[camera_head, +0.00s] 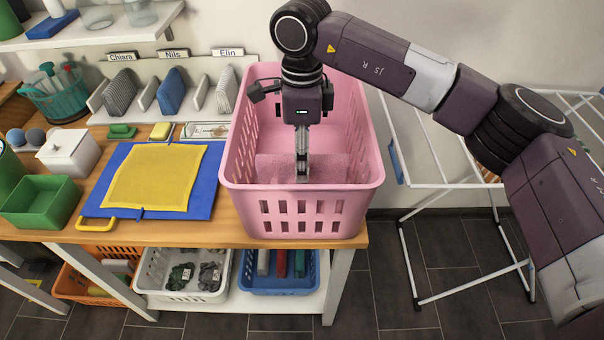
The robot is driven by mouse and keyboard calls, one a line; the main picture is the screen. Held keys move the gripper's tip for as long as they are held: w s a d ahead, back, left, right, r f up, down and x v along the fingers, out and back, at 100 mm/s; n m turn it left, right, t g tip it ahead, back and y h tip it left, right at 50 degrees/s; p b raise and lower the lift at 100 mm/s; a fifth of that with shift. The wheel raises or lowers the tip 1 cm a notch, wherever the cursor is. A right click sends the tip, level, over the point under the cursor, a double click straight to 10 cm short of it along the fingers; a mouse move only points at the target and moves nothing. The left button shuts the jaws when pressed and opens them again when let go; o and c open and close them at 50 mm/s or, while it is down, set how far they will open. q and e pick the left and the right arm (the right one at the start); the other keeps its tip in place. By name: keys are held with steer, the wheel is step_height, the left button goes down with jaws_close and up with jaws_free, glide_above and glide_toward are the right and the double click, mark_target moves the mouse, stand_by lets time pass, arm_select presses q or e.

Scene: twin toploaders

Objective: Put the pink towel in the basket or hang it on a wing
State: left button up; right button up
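The pink basket (303,203) stands on the right end of the wooden table. A mottled pink cloth, apparently the pink towel (273,169), shows low inside it. Its colour nearly matches the basket, so its edges are hard to make out. My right gripper (302,178) points straight down inside the basket, with its fingertips in front of or at the towel. The fingers look like one narrow bar from here, so I cannot tell whether they grip the cloth. The drying rack with its white wings (428,184) stands on the floor to the right. My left gripper is out of view.
A yellow cloth (155,177) lies on a blue mat (92,206) left of the basket. A green bin (40,203), a white lidded box (68,152) and a slotted rack of cloths (170,90) are also on the table. Crates sit on the shelf below.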

step_height(320, 180, up, 6)
steer(key=shift+r+b, duration=0.15)
steer(key=shift+b, duration=0.35)
steer(key=shift+r, duration=0.1)
